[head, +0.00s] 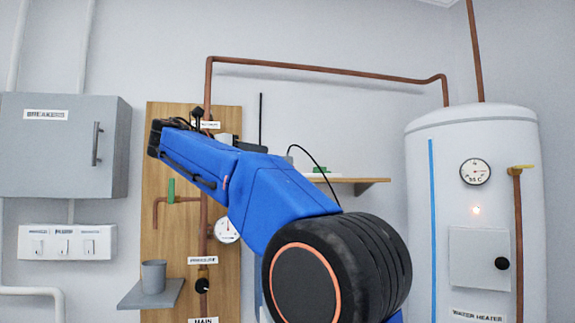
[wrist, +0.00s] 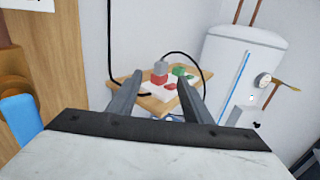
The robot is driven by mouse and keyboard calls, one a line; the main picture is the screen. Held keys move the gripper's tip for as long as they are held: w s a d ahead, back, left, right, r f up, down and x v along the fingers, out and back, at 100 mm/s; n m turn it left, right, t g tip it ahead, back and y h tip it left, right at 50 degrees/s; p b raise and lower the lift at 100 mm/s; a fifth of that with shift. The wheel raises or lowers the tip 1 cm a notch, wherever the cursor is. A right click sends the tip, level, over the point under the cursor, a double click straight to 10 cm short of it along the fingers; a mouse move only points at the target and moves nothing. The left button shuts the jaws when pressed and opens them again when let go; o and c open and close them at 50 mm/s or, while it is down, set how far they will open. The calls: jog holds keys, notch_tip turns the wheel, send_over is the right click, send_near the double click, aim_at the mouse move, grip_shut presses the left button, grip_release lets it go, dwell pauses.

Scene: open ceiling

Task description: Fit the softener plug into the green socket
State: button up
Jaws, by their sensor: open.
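My gripper (wrist: 159,80) is open, with its two dark fingers apart and nothing held between them. Beyond the fingers in the wrist view, a grey plug (wrist: 160,67) stands upright at a red socket (wrist: 158,79) on a small wooden shelf; how deep it sits is too small to tell. A green socket (wrist: 180,71) is just right of it on the shelf. No readable label marks the softener plug. In the head view a bit of green (head: 320,170) shows above the shelf (head: 350,181), while my arm hides most of that area.
A black cable (wrist: 203,62) loops over the shelf, and another dark line hangs to its left. A white water heater (head: 470,220) stands at the right. A wooden board (head: 165,225) with pipes, a gauge and a grey cup (head: 153,276) is at the left.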

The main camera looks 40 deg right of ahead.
send_near(288, 163)
jog(key=d+r, duration=0.1)
jog(key=w+d, duration=0.1)
jog(key=d, duration=0.1)
jog(key=d+r, duration=0.1)
jog(key=d, duration=0.1)
jog(key=shift+w+d+r, duration=0.1)
jog(key=shift+w+r, duration=0.25)
jog(key=shift+w, duration=0.05)
jog(key=shift+s+d+r, duration=0.15)
jog(key=shift+d, duration=0.95)
jog(key=shift+s+d+r, duration=0.1)
jog(key=shift+d+r, duration=0.05)
jog(key=shift+d, duration=0.95)
jog(key=shift+w+d, duration=0.15)
jog(key=shift+d, duration=0.45)
jog(key=c, duration=0.9)
